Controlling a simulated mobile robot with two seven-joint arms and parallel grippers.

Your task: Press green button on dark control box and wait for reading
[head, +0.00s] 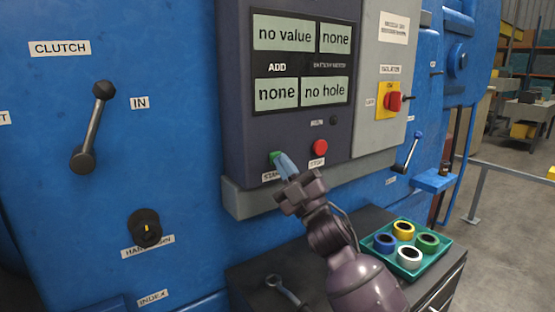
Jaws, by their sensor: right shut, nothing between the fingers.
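The dark control box (236,100) is mounted on the blue machine. Its display panels (299,62) read "no value", "none", "none" and "no hole". The green button (273,156) is at the lower left of the box, above a label that is partly covered. A red button (320,147) sits to its right above a "STOP" label. My right gripper (279,158) is shut and empty, with its fingertips at the green button and partly covering it. I cannot tell whether the button is pressed in. My left gripper is not in view.
A grey box with a red isolator knob (394,101) adjoins the control box. Below, a dark cabinet top (262,270) holds a wrench (283,290) and a green tray (441,256) with several coloured rings. Clutch lever (93,128) and black knob (145,228) are left.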

